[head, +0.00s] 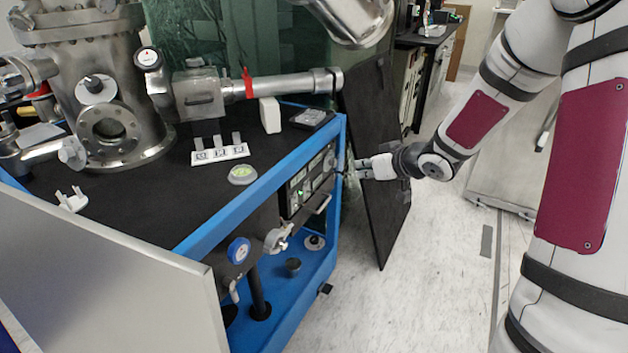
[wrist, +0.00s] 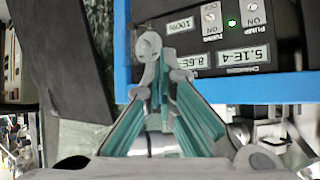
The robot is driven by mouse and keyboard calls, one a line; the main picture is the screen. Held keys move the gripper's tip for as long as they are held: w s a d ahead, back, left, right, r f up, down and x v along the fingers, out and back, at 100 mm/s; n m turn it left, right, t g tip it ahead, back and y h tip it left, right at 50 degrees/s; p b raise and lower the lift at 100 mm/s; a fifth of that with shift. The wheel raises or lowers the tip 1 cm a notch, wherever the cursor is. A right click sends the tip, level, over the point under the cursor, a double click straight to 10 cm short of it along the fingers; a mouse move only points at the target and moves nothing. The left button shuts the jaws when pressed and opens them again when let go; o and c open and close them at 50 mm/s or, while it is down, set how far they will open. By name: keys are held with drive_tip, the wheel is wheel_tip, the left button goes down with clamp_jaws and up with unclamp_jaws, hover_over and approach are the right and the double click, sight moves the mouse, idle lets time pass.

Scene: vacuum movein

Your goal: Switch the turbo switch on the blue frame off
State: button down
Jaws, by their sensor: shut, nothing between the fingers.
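The blue frame (head: 262,195) carries a black control panel (head: 311,182) on its right side. In the wrist view the panel (wrist: 285,35) shows two small switches with labels: a white one (wrist: 211,16), which seems to be the turbo switch, and the pump switch (wrist: 252,5) at the top edge. A green light (wrist: 232,22) is lit between them. The switch positions are too small to tell. My gripper (head: 357,168) is just right of the panel in the head view. Its fingertips (wrist: 163,68) are shut, empty, and overlap the panel's lower left in the wrist view; contact cannot be told.
A dark upright board (head: 378,150) leans close behind my gripper. A blue gauge (head: 238,250) and a valve handle (head: 277,238) sit lower on the frame. Steel chamber parts (head: 105,85) stand on the black top. The floor (head: 440,270) at right is clear.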

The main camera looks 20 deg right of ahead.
sight(312, 191)
wheel_tip(312, 191, down, 6)
drive_tip(key=a+t+y+b, duration=0.1)
drive_tip(key=a+y+b, duration=0.1)
drive_tip(key=y, duration=0.4)
drive_tip(key=shift+w+a+r+t, duration=0.15)
drive_tip(key=shift+a+r+t, duration=0.1)
drive_tip(key=shift+a+t, duration=0.15)
drive_tip(key=b+x, duration=0.4)
drive_tip(key=x, duration=0.5)
drive_tip(key=shift+w+a, duration=0.3)
drive_tip(key=shift+w, duration=0.15)
